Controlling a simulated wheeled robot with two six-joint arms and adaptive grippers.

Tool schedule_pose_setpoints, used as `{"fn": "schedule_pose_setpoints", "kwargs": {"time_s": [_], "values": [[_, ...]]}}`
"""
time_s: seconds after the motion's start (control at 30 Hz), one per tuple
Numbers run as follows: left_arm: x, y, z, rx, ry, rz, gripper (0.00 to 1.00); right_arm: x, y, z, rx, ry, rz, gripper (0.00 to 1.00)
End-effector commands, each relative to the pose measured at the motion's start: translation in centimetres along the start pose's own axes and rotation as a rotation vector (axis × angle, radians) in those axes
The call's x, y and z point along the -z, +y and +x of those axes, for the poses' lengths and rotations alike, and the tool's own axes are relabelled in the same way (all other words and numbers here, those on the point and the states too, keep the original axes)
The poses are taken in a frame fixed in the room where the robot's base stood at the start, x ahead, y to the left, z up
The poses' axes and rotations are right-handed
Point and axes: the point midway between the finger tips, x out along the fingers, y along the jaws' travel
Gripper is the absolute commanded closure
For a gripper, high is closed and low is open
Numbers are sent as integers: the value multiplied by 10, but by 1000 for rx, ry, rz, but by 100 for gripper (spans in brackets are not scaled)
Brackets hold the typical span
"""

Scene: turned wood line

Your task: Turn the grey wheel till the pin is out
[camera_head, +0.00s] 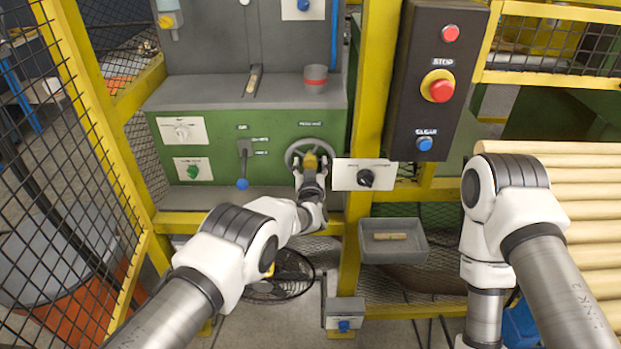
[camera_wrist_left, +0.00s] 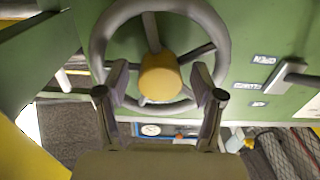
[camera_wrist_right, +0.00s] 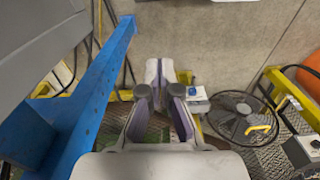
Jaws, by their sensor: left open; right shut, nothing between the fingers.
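The grey wheel (camera_head: 291,149) is on the front of the green machine, with a yellow hub in its middle. In the left wrist view the wheel (camera_wrist_left: 98,42) fills the upper middle, and its spokes and yellow hub (camera_wrist_left: 160,77) show. My left gripper (camera_wrist_left: 160,84) is open in front of the wheel, one finger on each side of the hub; contact cannot be told. My right gripper (camera_wrist_right: 159,76) is shut and empty, away from the wheel. A small wooden piece (camera_head: 254,80) sits in a slot on the machine's top; I cannot tell if it is the pin.
A lever with a blue knob (camera_head: 242,184) hangs left of the wheel. A white panel with a black knob (camera_head: 366,178) is close on the right. A grey tray (camera_head: 420,255) holds a wooden piece. A blue beam (camera_wrist_right: 95,90) stands left of my right gripper.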

Motion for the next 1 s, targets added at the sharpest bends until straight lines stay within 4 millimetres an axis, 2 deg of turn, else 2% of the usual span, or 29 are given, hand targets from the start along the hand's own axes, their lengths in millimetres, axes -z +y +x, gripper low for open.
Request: {"fn": "schedule_pose_setpoints", "kwargs": {"time_s": [0.03, 0.07, 0.37, 0.57, 1.0], "values": [[-4, 0, 2, -1, 1, 0, 32, 0, 0, 10, 0, 0, 0, 100], [-3, 0, 3, -1, 1, 0, 32, 0, 0, 11, 0, 0, 0, 100], [2, 0, 4, 0, 0, 0, 32, 0, 0, 10, 0, 1, 0, 100], [1, 0, 4, 0, 0, 0, 100, 0, 0, 10, 0, 1, 0, 100], [1, 0, 4, 0, -1, 122, 100, 0, 0, 10, 0, 1, 0, 100]]}}
